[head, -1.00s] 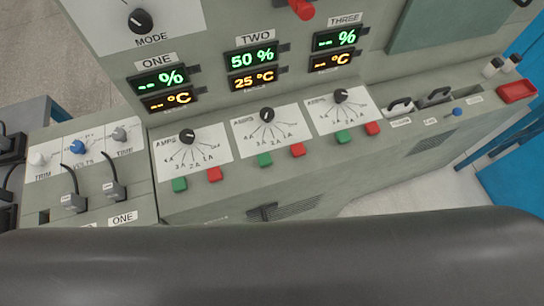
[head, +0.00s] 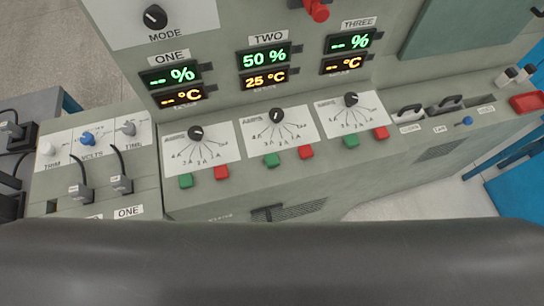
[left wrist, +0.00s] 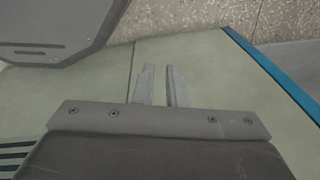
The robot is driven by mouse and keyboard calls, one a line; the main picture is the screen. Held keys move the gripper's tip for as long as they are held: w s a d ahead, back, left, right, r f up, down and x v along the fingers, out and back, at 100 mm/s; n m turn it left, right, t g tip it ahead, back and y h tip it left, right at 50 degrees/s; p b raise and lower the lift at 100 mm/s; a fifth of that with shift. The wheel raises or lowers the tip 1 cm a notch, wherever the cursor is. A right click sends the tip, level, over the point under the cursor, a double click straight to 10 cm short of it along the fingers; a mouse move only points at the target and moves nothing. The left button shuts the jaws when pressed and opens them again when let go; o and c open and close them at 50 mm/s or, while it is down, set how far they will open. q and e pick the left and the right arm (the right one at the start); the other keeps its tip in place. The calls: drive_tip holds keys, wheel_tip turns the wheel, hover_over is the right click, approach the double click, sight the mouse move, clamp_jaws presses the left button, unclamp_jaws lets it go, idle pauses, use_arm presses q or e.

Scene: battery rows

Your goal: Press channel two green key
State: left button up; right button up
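The channel two green key (head: 271,160) sits on the sloped console in the head view, below the dial (head: 276,115) under the sign TWO. A red key (head: 306,152) is just to its right. The channel two display (head: 264,57) reads 50 % above 25 °C. My left gripper (left wrist: 159,68) shows only in the left wrist view. Its two fingers are a narrow gap apart, with nothing between them, over a plain grey-green surface. The green key is not seen in that view. My right gripper is in neither view.
Channel one's green key (head: 185,181) and red key (head: 221,172) are at left. Channel three's green key (head: 351,142) and red key (head: 381,133) are at right. A red knob (head: 317,10) projects above. Plugged cables (head: 80,193) stand at far left.

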use_arm(q)
clamp_jaws()
drive_tip(key=shift+w, duration=0.1)
idle(0.7)
drive_tip(key=shift+a, duration=0.1)
